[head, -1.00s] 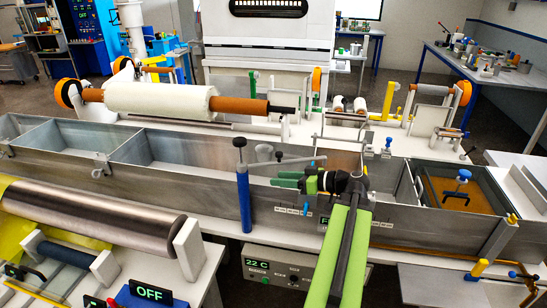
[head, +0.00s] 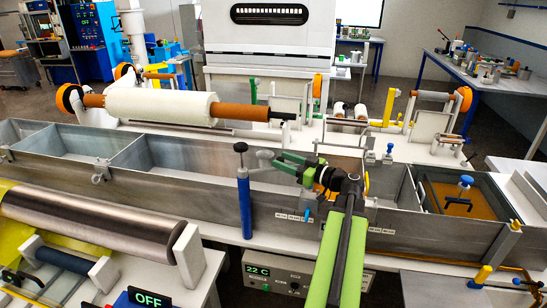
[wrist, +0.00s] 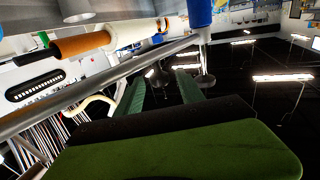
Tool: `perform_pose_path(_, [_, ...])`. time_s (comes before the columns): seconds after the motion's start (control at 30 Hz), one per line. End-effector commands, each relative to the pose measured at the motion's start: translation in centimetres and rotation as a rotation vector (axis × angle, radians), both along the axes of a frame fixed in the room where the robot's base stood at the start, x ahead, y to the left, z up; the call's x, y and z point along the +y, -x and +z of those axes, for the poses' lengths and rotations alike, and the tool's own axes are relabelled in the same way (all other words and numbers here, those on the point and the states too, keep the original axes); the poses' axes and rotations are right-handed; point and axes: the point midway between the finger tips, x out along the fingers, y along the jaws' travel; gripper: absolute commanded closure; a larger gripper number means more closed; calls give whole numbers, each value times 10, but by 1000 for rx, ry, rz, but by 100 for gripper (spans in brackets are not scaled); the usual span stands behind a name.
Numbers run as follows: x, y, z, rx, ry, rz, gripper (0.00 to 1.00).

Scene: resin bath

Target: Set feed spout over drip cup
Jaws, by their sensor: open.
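The feed spout is a grey tube on a blue post (head: 244,200) at the front wall of the bath. In the wrist view the spout tube (wrist: 120,78) crosses in front of my fingers from the blue post's top (wrist: 200,12). My gripper (head: 278,162) points left over the bath, close to the cup and spout. Its two fingers (wrist: 160,85) are apart with nothing between them. In the head view it hides much of the spout.
The steel bath wall (head: 150,180) runs along the front. Behind it is the white roll (head: 160,104) on an orange core. A metal roller (head: 90,225) lies at front left, and a blue-knobbed handle (head: 465,183) stands at the right.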

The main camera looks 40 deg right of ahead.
Motion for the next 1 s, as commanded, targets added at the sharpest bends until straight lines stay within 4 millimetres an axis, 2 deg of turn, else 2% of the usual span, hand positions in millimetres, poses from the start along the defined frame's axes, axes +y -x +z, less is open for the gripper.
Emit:
perform_pose_path(0.03, [2,-12,0,0,0,3,55])
perform_pose_path(0.1, [5,-25,0,0,0,2,55])
perform_pose_path(0.23, [7,-41,0,0,0,1,55])
perform_pose_path(0.6, [9,-48,0,0,0,-1,55])
perform_pose_path(0.93, [8,-47,0,0,0,-1,98])
perform_pose_path(1.0, [8,-47,0,0,0,-1,100])
